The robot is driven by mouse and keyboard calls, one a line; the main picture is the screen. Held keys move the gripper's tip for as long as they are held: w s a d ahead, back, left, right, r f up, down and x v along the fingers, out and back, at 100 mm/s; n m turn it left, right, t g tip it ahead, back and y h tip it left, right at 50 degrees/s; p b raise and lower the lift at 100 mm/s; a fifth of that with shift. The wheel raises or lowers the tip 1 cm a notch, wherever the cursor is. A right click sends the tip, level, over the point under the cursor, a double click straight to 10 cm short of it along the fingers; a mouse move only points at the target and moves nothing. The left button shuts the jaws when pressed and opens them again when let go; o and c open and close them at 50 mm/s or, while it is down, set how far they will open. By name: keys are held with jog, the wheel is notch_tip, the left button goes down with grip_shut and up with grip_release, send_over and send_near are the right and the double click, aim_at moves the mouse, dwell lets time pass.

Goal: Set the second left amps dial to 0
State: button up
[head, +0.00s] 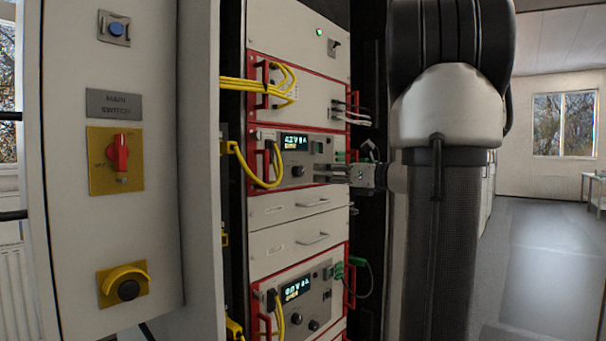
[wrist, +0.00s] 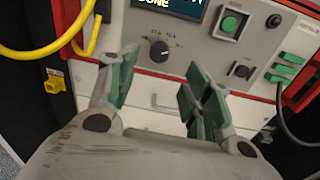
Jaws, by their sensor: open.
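A black round dial (wrist: 159,50) with small markings around it sits on a grey panel in the wrist view, below a display (wrist: 160,8) reading "DONE". Its exact setting is too small to read. In the head view this dial (head: 297,171) is on the upper display unit of the rack. My gripper (wrist: 160,78) is open and empty, with its green-padded fingers on either side below the dial, apart from it. In the head view my gripper (head: 322,173) reaches in from the right, close in front of the panel.
Yellow cables (wrist: 75,35) hang left of the dial. Red handles (head: 252,165) stick out from the rack. A lower display unit (head: 297,290) has similar knobs. An open cabinet door (head: 200,150) stands left.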

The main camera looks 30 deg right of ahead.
aim_at(301, 172)
jog(key=x, duration=0.7)
jog(key=shift+w+a, duration=0.1)
jog(key=shift+w, duration=0.1)
jog(key=c, duration=1)
